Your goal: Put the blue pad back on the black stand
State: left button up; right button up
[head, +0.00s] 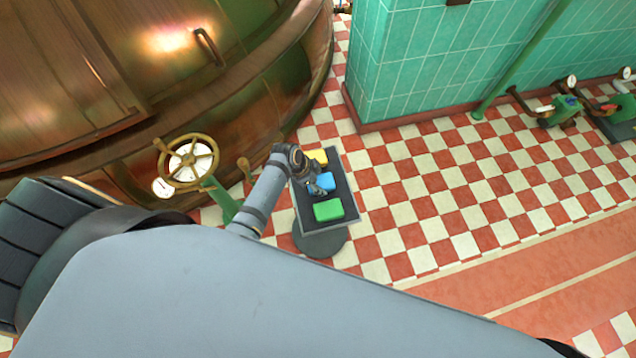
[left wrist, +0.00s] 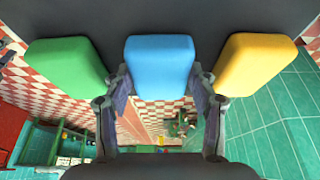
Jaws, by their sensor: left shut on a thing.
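The blue pad (head: 325,180) is at the middle of the black stand (head: 344,188), between a yellow pad (head: 318,156) and a green pad (head: 328,210). My left gripper (head: 317,188) is at the blue pad and shut on it. In the left wrist view the blue pad (left wrist: 160,65) lies in line with the green pad (left wrist: 65,65) and the yellow pad (left wrist: 255,63), against the dark stand top (left wrist: 215,14). The left gripper's fingers (left wrist: 160,95) are at its two sides. I cannot tell whether its underside touches the stand. My right gripper is not in view.
A large copper kettle (head: 230,85) and a brass handwheel (head: 190,160) stand left of the stand. A green tiled block (head: 415,60) rises behind. Red and white checkered floor (head: 450,200) is open to the right. Green equipment (head: 560,110) stands far right.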

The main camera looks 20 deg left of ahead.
pick_arm(q)
jog(key=o, duration=0.8)
jog(key=shift+f, duration=0.1)
jog(key=o, duration=0.4)
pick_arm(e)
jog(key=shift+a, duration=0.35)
pick_arm(q)
jog(key=shift+r, duration=0.25)
jog(key=p+v, duration=0.1)
jog(key=v, duration=1)
jog(key=shift+s+a+r, duration=0.2)
jog(key=shift+r, duration=0.15)
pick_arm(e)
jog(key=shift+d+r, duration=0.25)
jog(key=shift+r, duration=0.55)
